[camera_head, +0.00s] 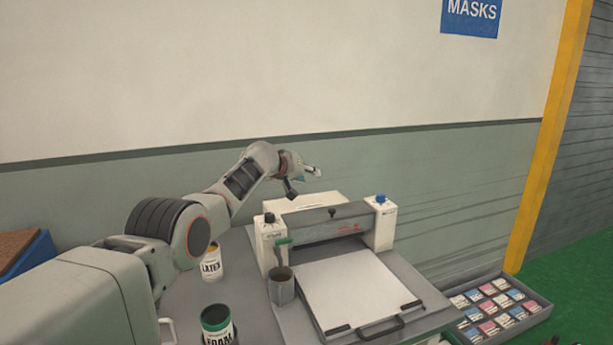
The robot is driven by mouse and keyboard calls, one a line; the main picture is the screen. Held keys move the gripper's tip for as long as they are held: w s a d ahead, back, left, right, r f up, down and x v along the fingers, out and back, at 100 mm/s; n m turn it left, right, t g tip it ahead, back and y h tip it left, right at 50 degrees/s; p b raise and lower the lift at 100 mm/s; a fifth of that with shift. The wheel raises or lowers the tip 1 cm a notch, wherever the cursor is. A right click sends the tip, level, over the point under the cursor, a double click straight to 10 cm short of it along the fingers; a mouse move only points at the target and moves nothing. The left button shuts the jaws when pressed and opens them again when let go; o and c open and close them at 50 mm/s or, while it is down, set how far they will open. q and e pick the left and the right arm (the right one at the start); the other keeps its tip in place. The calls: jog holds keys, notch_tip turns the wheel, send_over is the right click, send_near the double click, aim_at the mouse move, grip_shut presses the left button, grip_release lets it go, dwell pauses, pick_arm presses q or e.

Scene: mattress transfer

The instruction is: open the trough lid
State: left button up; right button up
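A white machine (382,232) with two end posts stands on a grey table, with a grey bar across it and a dark knob (332,212) on top. A pale box-like part (305,202) shows behind the bar. I cannot tell for certain which part is the trough lid. My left gripper (305,180) hangs above and behind the machine's back left side, apart from the bar and knob. Its fingers are small and seen at an angle, so whether they are open or shut is unclear. My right gripper is not in view.
A cup (281,288) stands at the machine's left front, beside a white flat bed (355,285) with a dark handle. A LATEX can (211,265) and a FOAM can (217,326) stand left. A tray of small packs (540,306) lies right.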

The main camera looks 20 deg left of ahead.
pick_arm(q)
jog(key=shift+s+a+r, duration=0.15)
jog(key=shift+s+r, duration=0.05)
dwell(0.5)
jog(key=shift+a, duration=0.1)
jog(key=v, duration=1.2)
dwell(0.6)
dwell(0.3)
